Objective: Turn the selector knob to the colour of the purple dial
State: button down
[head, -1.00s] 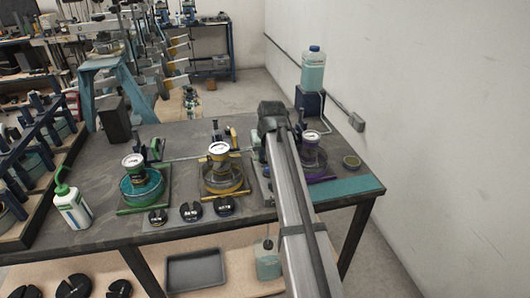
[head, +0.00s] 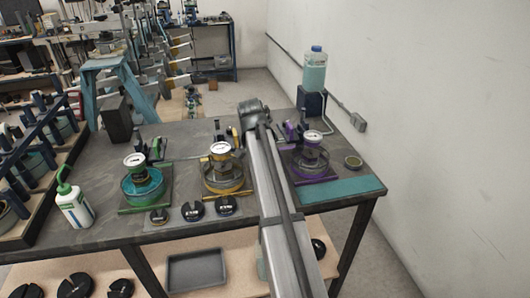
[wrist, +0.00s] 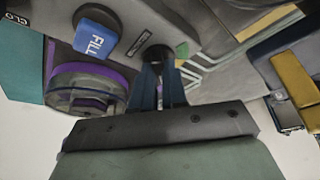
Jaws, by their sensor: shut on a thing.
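My gripper (wrist: 159,72) points at the panel in the wrist view, its two blue fingers close together on a dark round selector knob (wrist: 157,52). A green patch (wrist: 182,50) and pale stripes lie just right of the knob. Which colour the knob points to cannot be made out. In the head view my arm hides the gripper and knob. The purple dial (head: 312,138) is a white-faced gauge on the right-hand station, above a glass bowl with a purple base (head: 318,179). The bowl (wrist: 85,88) shows left in the wrist view.
A blue FILL button (wrist: 97,30) sits left of the knob. Yellow (head: 220,148) and green (head: 134,160) stations stand further left on the bench. Black discs (head: 191,211) lie in front. A bottle (head: 314,70) stands at the back right, near the wall.

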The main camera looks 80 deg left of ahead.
dwell(0.3)
jog(key=c, duration=1.2)
grip_release()
jog(key=shift+o, duration=0.2)
jog(key=v, duration=1.4)
jog(key=shift+a, duration=0.2)
